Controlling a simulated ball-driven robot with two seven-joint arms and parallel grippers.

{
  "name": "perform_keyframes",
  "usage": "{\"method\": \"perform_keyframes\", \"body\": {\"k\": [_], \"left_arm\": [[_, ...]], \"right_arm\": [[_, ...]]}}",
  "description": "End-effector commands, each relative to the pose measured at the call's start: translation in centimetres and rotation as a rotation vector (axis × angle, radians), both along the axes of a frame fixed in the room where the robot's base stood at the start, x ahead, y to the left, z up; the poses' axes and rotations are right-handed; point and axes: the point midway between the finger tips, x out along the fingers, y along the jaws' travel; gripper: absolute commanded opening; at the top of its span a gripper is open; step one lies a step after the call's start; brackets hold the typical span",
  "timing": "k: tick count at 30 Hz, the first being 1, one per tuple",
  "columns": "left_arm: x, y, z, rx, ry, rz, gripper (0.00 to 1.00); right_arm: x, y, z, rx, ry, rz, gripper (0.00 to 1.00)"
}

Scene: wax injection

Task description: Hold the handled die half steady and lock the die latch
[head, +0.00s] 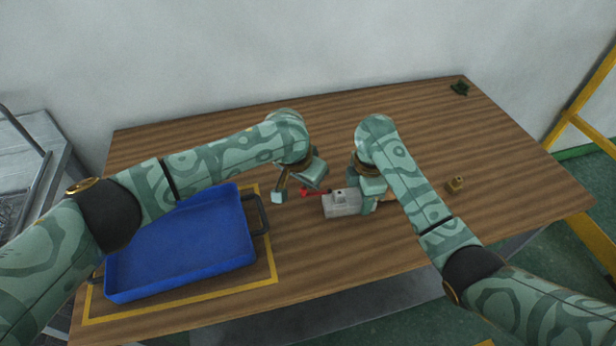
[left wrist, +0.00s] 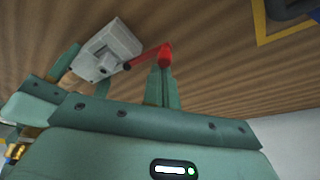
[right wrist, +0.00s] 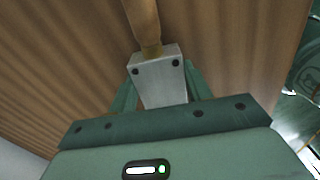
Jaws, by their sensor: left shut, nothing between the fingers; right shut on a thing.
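The grey metal die (head: 342,204) lies near the middle of the wooden table. Its red latch lever (head: 312,191) sticks out on the left, and its wooden handle (right wrist: 145,22) on the opposite side. My right gripper (head: 368,190) is shut on the handled die half (right wrist: 160,78), one finger on each side of the block. My left gripper (left wrist: 160,78) is shut and empty. Its fingertips are at the outer end of the red lever (left wrist: 164,55); I cannot tell whether they touch. In the head view its fingertips are hard to make out behind the hand.
A blue tray (head: 180,250) with dark handles stands at the left inside a yellow outline on the table.

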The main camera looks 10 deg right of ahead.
Motion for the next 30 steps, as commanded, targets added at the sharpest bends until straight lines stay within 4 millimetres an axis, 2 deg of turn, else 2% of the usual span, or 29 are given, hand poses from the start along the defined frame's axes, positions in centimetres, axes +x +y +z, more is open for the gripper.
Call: {"method": "perform_keyframes", "body": {"k": [20,30], "left_arm": [[-0.6,0.0,-0.1,0.002,0.002,0.097,0.0],[-1.6,-0.1,-0.1,0.001,0.003,0.268,0.0]], "right_arm": [[0.1,0.0,0.1,0.0,-0.002,-0.001,0.09],[0.1,0.0,0.1,0.0,-0.002,-0.001,0.09]]}}
